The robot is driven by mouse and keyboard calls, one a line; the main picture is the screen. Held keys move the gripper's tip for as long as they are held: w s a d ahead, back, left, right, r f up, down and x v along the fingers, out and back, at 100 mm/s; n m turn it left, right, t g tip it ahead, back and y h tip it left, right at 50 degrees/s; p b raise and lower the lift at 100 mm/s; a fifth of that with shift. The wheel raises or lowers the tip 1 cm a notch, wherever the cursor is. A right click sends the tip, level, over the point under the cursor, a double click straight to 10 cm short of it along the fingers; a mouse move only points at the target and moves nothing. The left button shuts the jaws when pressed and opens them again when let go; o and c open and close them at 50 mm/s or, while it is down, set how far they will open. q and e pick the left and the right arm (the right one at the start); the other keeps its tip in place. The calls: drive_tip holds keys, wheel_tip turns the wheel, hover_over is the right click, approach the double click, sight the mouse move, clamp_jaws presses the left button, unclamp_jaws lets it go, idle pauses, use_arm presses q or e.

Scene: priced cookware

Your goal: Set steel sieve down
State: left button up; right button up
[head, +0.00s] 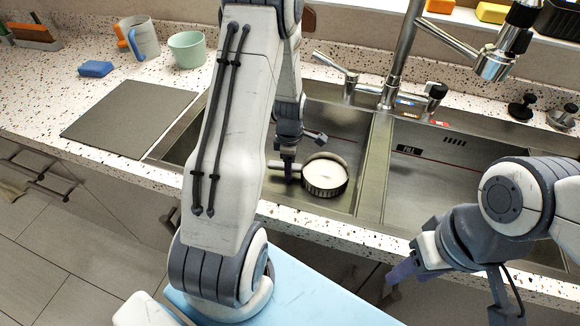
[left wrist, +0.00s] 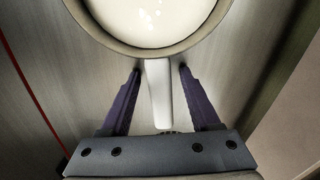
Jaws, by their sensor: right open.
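The steel sieve (head: 325,176) is a round, ribbed metal pan shape with a pale inside, sitting level in the left basin of the sink. Its pale handle (head: 276,164) points left. In the left wrist view the sieve's bowl (left wrist: 150,18) is at the top and its handle (left wrist: 160,98) runs down between my left gripper's fingers (left wrist: 160,74). Those purple fingers stand apart with a gap on each side of the handle. In the head view my left gripper (head: 290,170) is at the handle, partly hidden. My right gripper (head: 396,281) is open and empty before the counter's front edge.
The steel sink's right basin (head: 450,180) is empty. A tap (head: 400,60) stands behind the divider. A grey board (head: 130,118), a blue sponge (head: 95,69), a green cup (head: 187,50) and a grey mug (head: 140,38) are on the speckled counter at left.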

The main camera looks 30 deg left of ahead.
use_arm(q)
wheel_tip(320, 180, up, 12)
drive_tip(key=s+d+r+m, duration=0.3)
drive_tip(key=s+d+m, duration=0.2)
drive_tip(key=d+m, duration=0.3)
drive_tip(key=s+d+r+m, duration=0.2)
drive_tip(key=s+d+m, duration=0.3)
drive_tip(key=d+m, duration=0.2)
drive_tip(key=s+d+r+m, duration=0.3)
drive_tip(key=s+d+m, duration=0.2)
drive_tip(key=d+m, duration=0.3)
drive_tip(key=shift+d+r+m+h+p, duration=0.3)
drive_tip(key=shift+d+h, duration=0.1)
drive_tip(key=shift+d, duration=0.05)
drive_tip(key=s+d+m, duration=0.1)
drive_tip(key=s+m, duration=0.5)
drive_tip(key=shift+d+r+m, duration=0.2)
drive_tip(key=shift+d+m, duration=0.1)
drive_tip(key=shift+d, duration=0.05)
